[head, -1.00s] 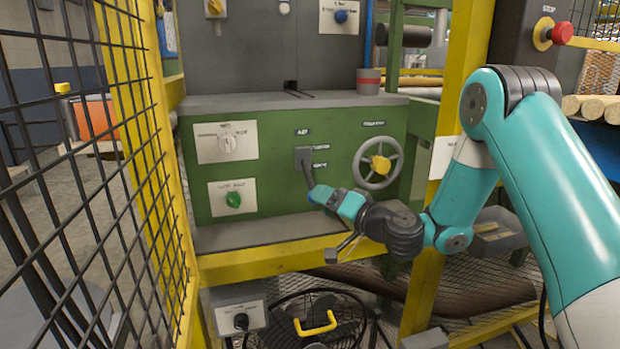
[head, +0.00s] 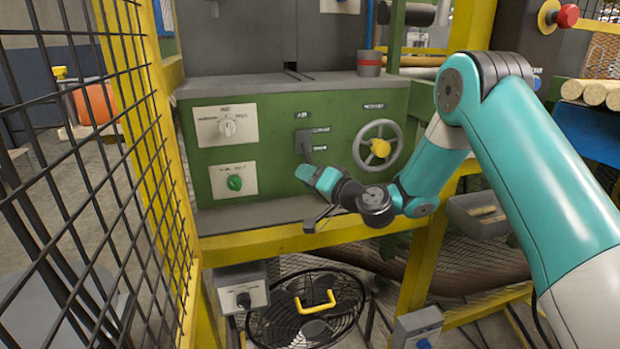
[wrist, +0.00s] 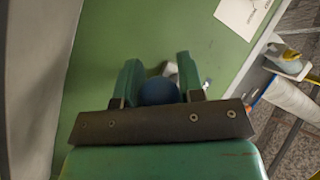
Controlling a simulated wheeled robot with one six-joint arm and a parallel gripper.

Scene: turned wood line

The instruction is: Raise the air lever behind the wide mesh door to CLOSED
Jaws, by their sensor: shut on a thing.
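The air lever (head: 306,155) sits on a dark plate in the green panel (head: 270,165), left of the handwheel. Its dark arm runs down from the plate, so it stands low. My gripper (head: 304,173) is at the lever's lower end. In the wrist view my gripper (wrist: 158,86) has its two teal fingers on either side of a round blue knob (wrist: 158,92), shut on it. Small labels beside the plate are too blurred to read. The wide mesh door (head: 95,170) stands open at the left.
The grey handwheel (head: 378,146) with a yellow hub is close to the right of the lever. A white dial (head: 227,127) and a green knob (head: 234,183) are to the left. A yellow beam (head: 270,243) runs below the ledge. A black fan (head: 300,310) stands underneath.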

